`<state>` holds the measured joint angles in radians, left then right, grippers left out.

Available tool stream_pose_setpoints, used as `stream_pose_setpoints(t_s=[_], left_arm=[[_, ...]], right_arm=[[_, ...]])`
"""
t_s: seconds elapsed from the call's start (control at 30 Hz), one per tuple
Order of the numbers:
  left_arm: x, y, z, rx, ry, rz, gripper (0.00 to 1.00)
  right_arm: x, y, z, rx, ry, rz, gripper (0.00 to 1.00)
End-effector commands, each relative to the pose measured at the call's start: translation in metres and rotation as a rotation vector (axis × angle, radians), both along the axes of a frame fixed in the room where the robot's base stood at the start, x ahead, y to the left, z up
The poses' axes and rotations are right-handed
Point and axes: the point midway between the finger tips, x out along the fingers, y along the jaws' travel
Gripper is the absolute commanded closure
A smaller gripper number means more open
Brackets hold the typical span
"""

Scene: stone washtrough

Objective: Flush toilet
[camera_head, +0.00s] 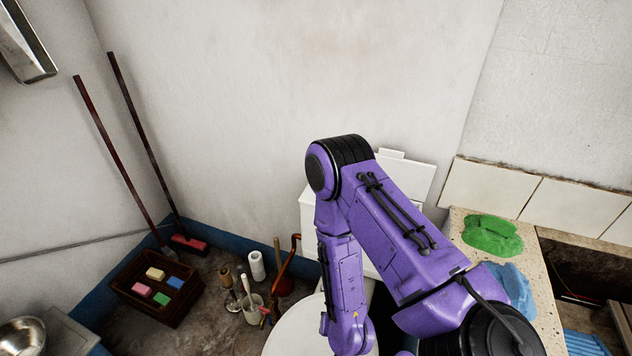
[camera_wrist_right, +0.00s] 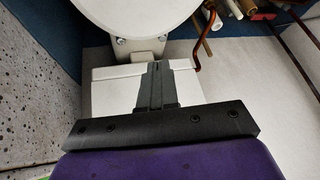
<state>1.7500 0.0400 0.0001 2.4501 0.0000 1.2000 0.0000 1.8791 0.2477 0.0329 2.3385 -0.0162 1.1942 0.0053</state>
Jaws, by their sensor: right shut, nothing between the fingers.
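The white toilet shows in the head view, with its rounded lid or seat (camera_head: 297,331) at the bottom and its tank (camera_head: 413,172) behind my right arm. A small white tab (camera_head: 390,154) stands at the tank's back edge. In the right wrist view the toilet's rounded part (camera_wrist_right: 135,14) is at the top, and the white tank (camera_wrist_right: 105,92) lies behind my fingers. My right gripper (camera_wrist_right: 157,66) is shut and empty, its tips near a small pale block (camera_wrist_right: 141,58) at the tank's edge. I cannot tell whether they touch. My right arm hides the tank's middle. My left gripper is out of view.
A stone counter (camera_head: 541,285) with green (camera_head: 491,234) and blue cloths (camera_head: 513,290) bounds the right.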

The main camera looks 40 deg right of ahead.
Motion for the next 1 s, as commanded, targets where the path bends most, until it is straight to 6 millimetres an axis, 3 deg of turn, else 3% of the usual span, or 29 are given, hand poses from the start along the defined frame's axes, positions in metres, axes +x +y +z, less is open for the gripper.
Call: stream_pose_setpoints(t_s=[0.2,0.57,1.0], left_arm=[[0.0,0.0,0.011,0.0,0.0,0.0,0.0],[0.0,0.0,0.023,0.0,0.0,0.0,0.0],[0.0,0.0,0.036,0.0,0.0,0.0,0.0]], right_arm=[[0.072,-0.009,0.019,0.063,-0.124,-0.065,1.0],[0.179,-0.04,0.062,0.157,-0.283,-0.109,1.0],[0.283,-0.11,0.14,0.231,-0.434,-0.105,1.0]])
